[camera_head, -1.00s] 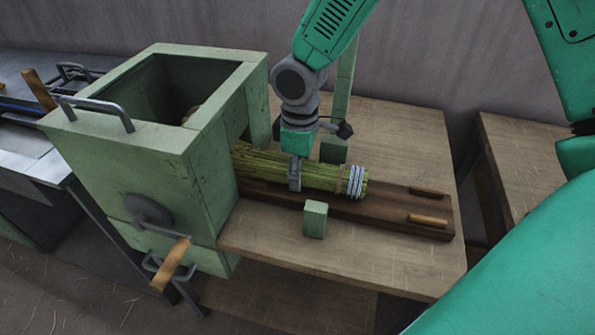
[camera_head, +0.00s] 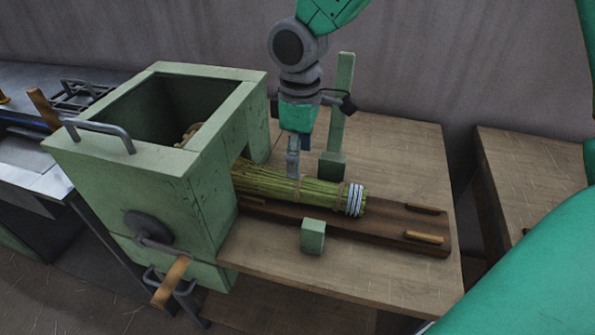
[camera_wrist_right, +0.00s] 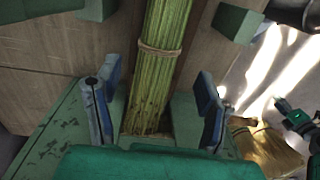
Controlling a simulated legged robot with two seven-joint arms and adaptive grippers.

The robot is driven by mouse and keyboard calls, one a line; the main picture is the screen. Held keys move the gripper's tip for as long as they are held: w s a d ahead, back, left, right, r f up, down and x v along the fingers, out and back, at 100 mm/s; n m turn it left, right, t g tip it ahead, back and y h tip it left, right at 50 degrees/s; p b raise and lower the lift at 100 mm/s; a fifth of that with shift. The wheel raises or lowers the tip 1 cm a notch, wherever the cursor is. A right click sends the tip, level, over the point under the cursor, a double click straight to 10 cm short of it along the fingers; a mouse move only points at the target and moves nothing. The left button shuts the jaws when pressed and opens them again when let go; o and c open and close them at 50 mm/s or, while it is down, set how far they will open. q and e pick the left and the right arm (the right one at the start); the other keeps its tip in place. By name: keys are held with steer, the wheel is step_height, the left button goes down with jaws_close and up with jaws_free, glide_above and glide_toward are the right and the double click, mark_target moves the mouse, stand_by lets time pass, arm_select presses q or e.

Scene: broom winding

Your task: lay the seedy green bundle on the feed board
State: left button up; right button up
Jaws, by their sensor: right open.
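The seedy green bundle (camera_head: 290,188) lies along the dark wooden feed board (camera_head: 400,221) on the bench. Its left end goes into the opening in the green box (camera_head: 170,150), and its right end carries white bands. My right gripper (camera_head: 294,172) is just above the bundle. In the right wrist view its blue-padded fingers (camera_wrist_right: 155,110) are apart, one on each side of the bundle (camera_wrist_right: 162,60), not touching it. The far finger is mostly hidden in the head view. My left gripper is not in view.
A green post (camera_head: 340,110) stands behind the bundle, and a small green block (camera_head: 313,236) sits in front of it. The box has a crank with a wooden handle (camera_head: 170,283). Wooden grips (camera_head: 424,237) lie on the board. The bench's right part is clear.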

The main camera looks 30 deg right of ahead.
step_height(320, 180, up, 2)
steer(key=shift+r, duration=0.25)
steer(key=shift+a+r, duration=0.35)
steer(key=shift+a, duration=0.05)
steer(key=shift+w+d, duration=0.1)
steer(key=shift+d, duration=0.25)
